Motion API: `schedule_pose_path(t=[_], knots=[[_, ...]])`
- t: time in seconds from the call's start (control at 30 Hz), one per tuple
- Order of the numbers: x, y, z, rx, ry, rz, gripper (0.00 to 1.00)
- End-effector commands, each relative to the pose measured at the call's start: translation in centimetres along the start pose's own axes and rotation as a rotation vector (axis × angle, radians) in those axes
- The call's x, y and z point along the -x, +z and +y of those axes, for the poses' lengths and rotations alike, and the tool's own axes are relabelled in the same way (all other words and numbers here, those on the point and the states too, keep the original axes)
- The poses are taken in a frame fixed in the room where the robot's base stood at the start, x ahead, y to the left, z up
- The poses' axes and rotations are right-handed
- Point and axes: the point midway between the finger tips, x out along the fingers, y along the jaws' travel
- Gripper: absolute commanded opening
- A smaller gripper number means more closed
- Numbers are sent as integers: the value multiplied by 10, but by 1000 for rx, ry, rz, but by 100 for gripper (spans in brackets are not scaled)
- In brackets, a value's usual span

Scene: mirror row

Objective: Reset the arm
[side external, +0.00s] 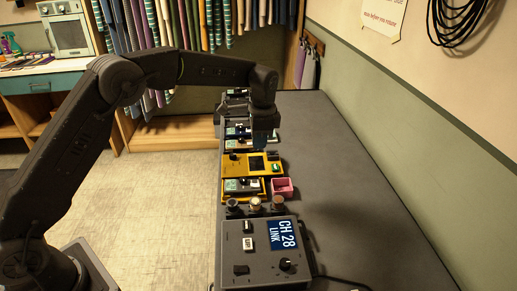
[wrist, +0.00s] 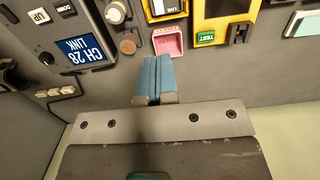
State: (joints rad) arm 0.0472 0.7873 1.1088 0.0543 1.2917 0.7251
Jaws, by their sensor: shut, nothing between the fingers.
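My gripper (wrist: 152,80) shows in the wrist view with its two blue fingers together and nothing between them. In the side view my gripper (side external: 264,142) hangs pointing down over the bench, near the yellow device (side external: 254,164). In the wrist view the pink open box (wrist: 168,42) lies just beyond the fingertips. The grey device with the "CH 28 LINK" screen (wrist: 86,50) is to the left, and the yellow device (wrist: 205,38) is to the upper right.
The grey bench (side external: 345,190) is clear on its right side. A row of devices runs along its left edge, with the grey device (side external: 262,262) nearest and the pink box (side external: 283,187) beside the row. A green-and-cream wall (side external: 420,110) bounds the right. Hanging fabrics (side external: 225,25) are behind.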

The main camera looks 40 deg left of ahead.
Motion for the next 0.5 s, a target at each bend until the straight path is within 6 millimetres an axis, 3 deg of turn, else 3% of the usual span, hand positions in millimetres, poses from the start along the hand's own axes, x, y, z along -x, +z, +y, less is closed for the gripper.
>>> schedule_pose_path(t=[0.33,0.5], knots=[[3,1,1,3,-2,3,0],[34,16,11,59,-26,37,0]])
